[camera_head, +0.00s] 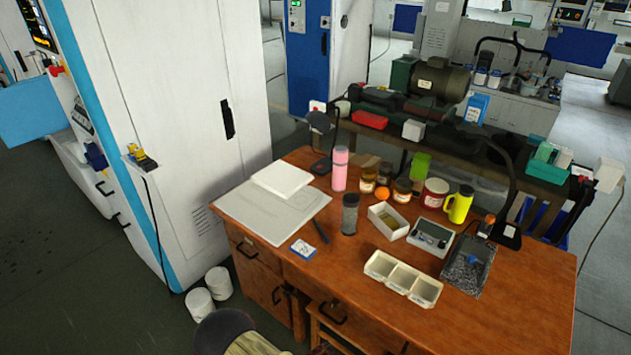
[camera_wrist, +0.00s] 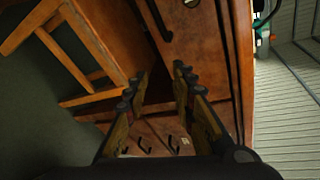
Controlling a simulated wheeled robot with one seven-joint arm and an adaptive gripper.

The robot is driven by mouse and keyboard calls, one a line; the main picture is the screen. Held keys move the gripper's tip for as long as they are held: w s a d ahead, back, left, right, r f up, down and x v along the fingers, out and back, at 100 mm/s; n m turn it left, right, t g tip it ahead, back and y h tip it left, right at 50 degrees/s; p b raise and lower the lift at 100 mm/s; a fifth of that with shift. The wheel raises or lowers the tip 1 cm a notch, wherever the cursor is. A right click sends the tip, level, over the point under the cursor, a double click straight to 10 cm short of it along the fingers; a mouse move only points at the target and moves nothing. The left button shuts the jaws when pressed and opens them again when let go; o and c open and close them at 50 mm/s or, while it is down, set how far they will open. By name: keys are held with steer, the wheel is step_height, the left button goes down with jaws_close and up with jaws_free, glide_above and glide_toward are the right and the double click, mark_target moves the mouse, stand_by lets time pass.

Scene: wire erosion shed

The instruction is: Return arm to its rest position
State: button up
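My gripper (camera_wrist: 160,72) shows in the wrist view with its two fingers apart and nothing between them. Beyond the fingertips are the brown wooden front and dark handles of the desk (camera_wrist: 205,45). The gripper looks clear of the desk, though the exact gap is hard to judge. In the head view I cannot make out the gripper. That view shows the desk (camera_head: 520,300) from above, with its objects standing on top.
A wooden stool (camera_wrist: 75,60) stands close on the left in the wrist view. The desk holds a white three-part tray (camera_head: 403,279), a yellow flask (camera_head: 459,205) and a pink bottle (camera_head: 340,170). A white cabinet (camera_head: 175,110) stands left. Floor (camera_head: 90,290) is open at lower left.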

steer(key=s+d+r+m+g+h, duration=0.2)
steer(key=s+d+r+m+g, duration=0.45)
steer(key=m, duration=0.45)
steer(key=s+d+r+m+g+y, duration=0.1)
steer(key=s+r+m+y, duration=0.25)
steer(key=r+m, duration=0.6)
steer(key=s+d+r+m+g+y, duration=0.15)
steer(key=r+m+y, duration=0.25)
steer(key=r+m, duration=0.55)
steer(key=s+r+m+g+y, duration=0.1)
steer(key=s+r+m+y, duration=0.4)
steer(key=r, duration=0.8)
steer(key=s+d+r+m+t, duration=0.1)
steer(key=d+r+m+t, duration=0.4)
steer(key=r, duration=0.8)
steer(key=d, duration=0.3)
steer(key=shift+s+r+m+t, duration=0.3)
steer(key=shift+s+r+m, duration=0.05)
steer(key=shift+m, duration=0.05)
